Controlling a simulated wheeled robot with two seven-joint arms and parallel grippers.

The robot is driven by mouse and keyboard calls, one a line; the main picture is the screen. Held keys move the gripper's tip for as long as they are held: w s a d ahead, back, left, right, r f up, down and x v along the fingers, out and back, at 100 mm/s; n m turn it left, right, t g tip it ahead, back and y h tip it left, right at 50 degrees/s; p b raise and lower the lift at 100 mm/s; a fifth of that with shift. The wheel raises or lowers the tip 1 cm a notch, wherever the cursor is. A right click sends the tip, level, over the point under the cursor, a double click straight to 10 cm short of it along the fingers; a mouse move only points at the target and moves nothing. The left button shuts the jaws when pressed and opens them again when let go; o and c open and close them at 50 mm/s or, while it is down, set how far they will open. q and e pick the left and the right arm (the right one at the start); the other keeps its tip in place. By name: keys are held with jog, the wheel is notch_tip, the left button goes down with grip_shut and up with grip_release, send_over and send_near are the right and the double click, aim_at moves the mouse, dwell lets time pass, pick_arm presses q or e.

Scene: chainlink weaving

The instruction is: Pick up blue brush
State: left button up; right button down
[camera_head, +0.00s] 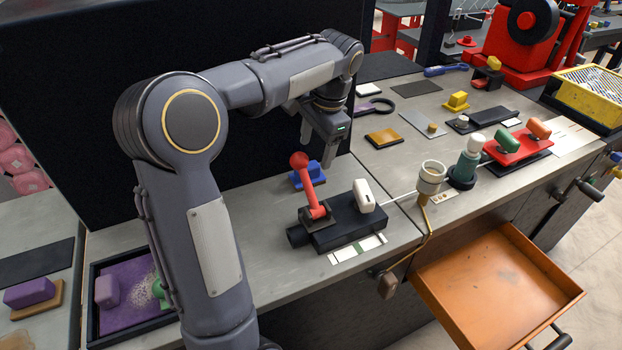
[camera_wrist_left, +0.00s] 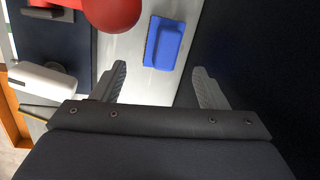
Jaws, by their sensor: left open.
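The blue brush (camera_head: 299,178) lies on the grey bench beside the dark upright panel, behind the red-knobbed lever; the lever hides part of it. In the left wrist view the blue brush (camera_wrist_left: 166,45) lies flat, ahead of the gap between the fingers. My left gripper (camera_head: 317,153) points down above the bench near the brush, apart from it. In the left wrist view its fingers (camera_wrist_left: 160,75) are spread and empty. The right gripper does not show in either view.
The red-knobbed lever (camera_head: 309,185) stands close beside the brush on a black base with a white block (camera_head: 363,196). The dark panel (camera_head: 75,120) rises behind. An orange drawer (camera_head: 490,290) is open in front.

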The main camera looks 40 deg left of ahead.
aim_at(309, 167)
pick_arm(q)
jog(key=f, duration=0.2)
jog(key=a+f, duration=0.1)
jog(key=f, duration=0.4)
jog(key=shift+s+a+f, duration=0.2)
jog(key=shift+s+a, duration=0.15)
jog(key=c, duration=1.1)
